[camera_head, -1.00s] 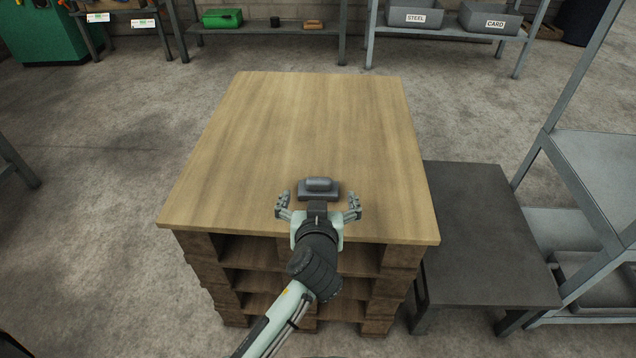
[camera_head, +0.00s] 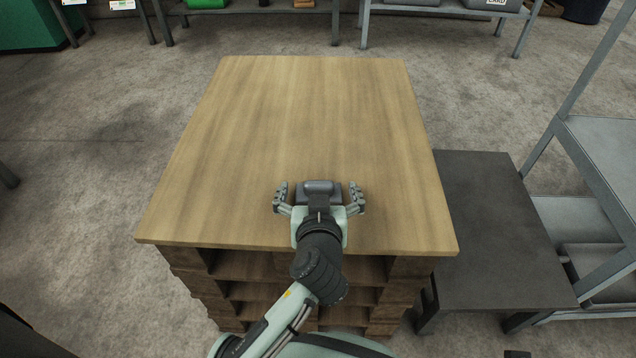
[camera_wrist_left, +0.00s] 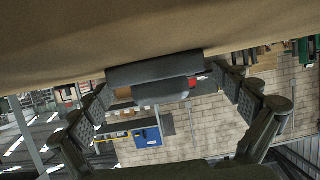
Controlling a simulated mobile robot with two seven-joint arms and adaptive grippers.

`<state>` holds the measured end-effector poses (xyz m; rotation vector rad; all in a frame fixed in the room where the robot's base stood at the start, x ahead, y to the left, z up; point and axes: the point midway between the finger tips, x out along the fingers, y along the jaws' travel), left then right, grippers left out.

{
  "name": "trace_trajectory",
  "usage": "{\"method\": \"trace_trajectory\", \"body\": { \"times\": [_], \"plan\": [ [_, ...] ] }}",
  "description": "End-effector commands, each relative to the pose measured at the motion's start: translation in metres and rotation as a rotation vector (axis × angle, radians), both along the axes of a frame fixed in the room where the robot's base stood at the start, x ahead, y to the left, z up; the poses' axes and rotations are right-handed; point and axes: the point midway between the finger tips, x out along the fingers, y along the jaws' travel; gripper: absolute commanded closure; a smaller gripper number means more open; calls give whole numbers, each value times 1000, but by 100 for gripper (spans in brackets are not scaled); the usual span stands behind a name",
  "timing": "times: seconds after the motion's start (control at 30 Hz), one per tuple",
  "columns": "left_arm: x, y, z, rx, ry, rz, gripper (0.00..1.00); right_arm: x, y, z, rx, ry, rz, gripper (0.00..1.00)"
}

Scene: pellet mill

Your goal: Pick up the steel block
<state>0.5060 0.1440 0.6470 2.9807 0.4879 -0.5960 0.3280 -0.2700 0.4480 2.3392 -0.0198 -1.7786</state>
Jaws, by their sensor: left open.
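The steel block (camera_head: 321,187) is a dark grey piece with a raised rounded top, lying on the wooden table top (camera_head: 300,120) near its front edge. In the left wrist view the block (camera_wrist_left: 155,74) shows upside down against the table top, between the fingers. My left gripper (camera_head: 320,190) is open, with one finger on each side of the block. A gap shows between each finger and the block in the wrist view. The gripper's palm hides the block's near side in the head view. My right gripper is not in view.
A low dark table (camera_head: 495,235) stands right of the wooden table, with a grey metal rack (camera_head: 600,150) beyond it. Shelves with bins (camera_head: 440,8) stand at the back. The rest of the wooden top is clear.

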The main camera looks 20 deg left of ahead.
Motion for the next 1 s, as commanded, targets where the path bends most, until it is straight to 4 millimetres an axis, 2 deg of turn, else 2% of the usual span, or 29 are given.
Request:
{"method": "trace_trajectory", "body": {
  "times": [0.23,0.27,0.6,0.7,1.0],
  "plan": [
    [-1,0,0,0,0,0,0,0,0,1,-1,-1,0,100],
    [-1,0,0,0,0,0,3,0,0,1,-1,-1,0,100],
    [0,0,0,0,0,0,45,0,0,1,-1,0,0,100],
    [0,0,0,0,-1,0,55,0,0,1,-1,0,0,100],
    [0,0,4,-1,-1,0,55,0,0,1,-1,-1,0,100]
  ]
}}
